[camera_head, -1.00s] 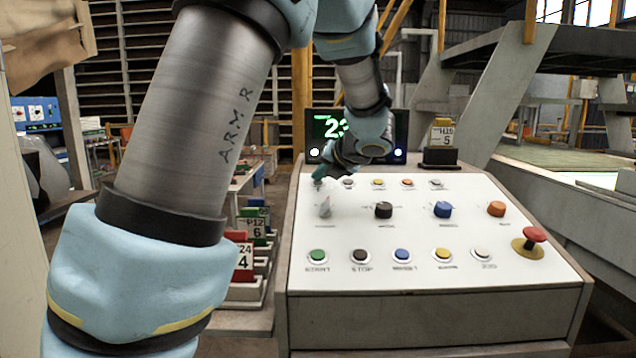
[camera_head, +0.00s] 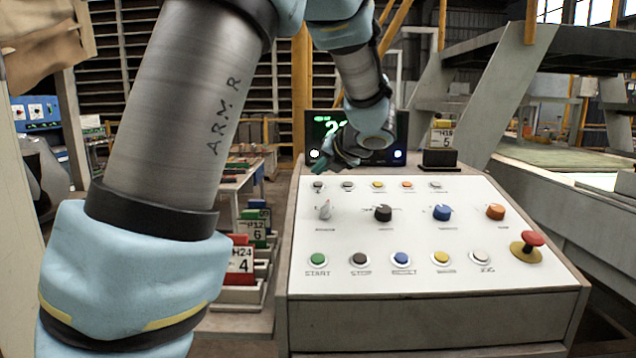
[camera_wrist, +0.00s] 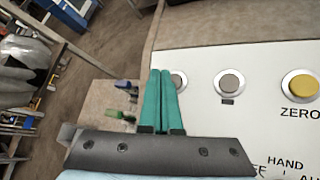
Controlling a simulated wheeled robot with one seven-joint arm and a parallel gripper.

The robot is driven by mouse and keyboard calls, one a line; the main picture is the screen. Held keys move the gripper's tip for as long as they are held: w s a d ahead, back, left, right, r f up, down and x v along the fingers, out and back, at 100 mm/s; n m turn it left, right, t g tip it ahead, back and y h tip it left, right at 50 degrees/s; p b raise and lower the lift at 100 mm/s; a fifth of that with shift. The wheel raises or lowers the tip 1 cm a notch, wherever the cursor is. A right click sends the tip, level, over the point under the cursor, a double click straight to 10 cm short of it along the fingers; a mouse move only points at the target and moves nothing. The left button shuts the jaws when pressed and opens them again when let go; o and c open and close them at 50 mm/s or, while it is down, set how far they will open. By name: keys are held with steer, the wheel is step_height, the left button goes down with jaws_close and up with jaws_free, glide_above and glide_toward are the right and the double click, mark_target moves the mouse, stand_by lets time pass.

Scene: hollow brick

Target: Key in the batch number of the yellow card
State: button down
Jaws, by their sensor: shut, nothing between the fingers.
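My gripper (camera_head: 317,170) is at the console's back left corner, by the top row of buttons. In the wrist view its teal fingers (camera_wrist: 161,72) are together and empty, beside a grey button (camera_wrist: 179,81) that they partly cover. I cannot tell whether they touch it. The black display (camera_head: 325,124) shows a green 2 and a further figure hidden by my arm.
The sloped white console (camera_head: 420,230) carries knobs, coloured buttons and a red emergency knob (camera_head: 533,238) at right. A yellow ZERO button (camera_wrist: 300,86) is in the top row.

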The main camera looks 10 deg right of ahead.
steer(key=r+p, duration=0.1)
steer(key=r, duration=0.1)
steer(key=s+r+p, duration=0.1)
steer(key=r, duration=0.1)
steer(key=shift+a, duration=0.15)
stand_by(0.5)
